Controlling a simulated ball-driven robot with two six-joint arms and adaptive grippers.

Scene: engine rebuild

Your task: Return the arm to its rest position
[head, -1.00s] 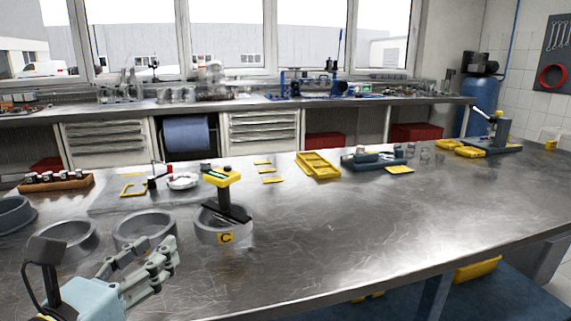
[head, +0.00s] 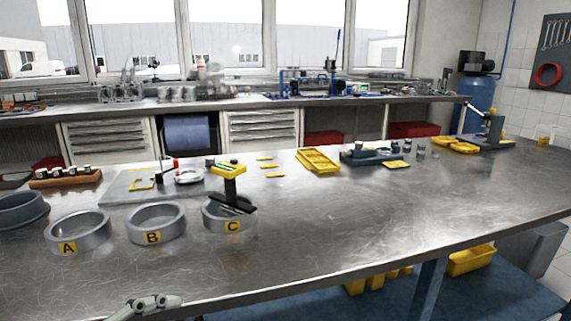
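My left gripper (head: 148,304) shows only at the bottom edge of the head view, left of centre. Just its grey fingers are in frame, in front of the table edge, and their gap cannot be made out. Nothing is seen held in them. The rest of the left arm is out of frame. My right gripper is not in view. The fingers are apart from the metal rings marked A (head: 78,234), B (head: 155,224) and C (head: 230,218).
The steel table (head: 340,230) is clear in the middle and front right. A grey plate (head: 120,194), a wooden block with small parts (head: 65,177), a yellow tray (head: 318,160) and a blue-grey fixture (head: 370,156) stand farther back.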

